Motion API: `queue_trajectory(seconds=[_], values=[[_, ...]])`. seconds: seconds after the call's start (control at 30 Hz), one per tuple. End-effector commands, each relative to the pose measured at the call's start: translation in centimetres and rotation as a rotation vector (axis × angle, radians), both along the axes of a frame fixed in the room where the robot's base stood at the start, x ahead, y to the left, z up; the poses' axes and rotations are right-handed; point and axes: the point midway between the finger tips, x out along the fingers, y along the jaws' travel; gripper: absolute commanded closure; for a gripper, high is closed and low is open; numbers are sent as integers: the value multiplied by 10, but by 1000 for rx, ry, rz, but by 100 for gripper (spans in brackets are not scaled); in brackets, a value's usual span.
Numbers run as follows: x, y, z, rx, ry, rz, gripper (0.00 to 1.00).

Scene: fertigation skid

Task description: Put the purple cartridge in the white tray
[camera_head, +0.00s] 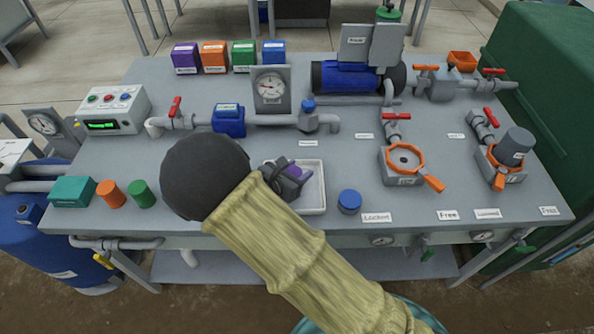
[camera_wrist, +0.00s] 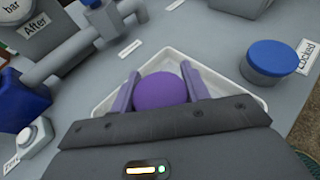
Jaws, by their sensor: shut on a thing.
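The purple cartridge (camera_wrist: 161,91) is between the two fingers of my gripper (camera_wrist: 160,88) in the wrist view, and the fingers are shut on it. The white tray (camera_wrist: 231,70) lies around and behind it in that view. In the head view, my gripper (camera_head: 297,176) is over the white tray (camera_head: 316,199), and only a little purple shows between the fingers. My arm hides the left part of the tray. I cannot tell whether the cartridge touches the tray floor.
A round blue-capped container (camera_head: 349,202) stands just right of the tray. A green cylinder (camera_head: 141,194), an orange cylinder (camera_head: 111,194) and a teal box (camera_head: 72,191) stand at the front left. A pipe with a gauge (camera_head: 270,88) runs behind the tray.

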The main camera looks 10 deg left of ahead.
Motion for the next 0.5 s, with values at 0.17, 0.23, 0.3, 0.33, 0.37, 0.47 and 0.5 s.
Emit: queue_trajectory(seconds=[0.17,0.23,0.3,0.33,0.37,0.47,0.5], values=[[1,0,-2,3,-2,-2,79],[1,0,-2,2,-2,-1,79],[1,0,-3,2,-2,-1,79],[1,0,-4,2,-2,-1,79],[1,0,-5,2,-2,-1,79],[1,0,-4,3,-1,-1,39],[1,0,-4,3,-1,-1,32]])
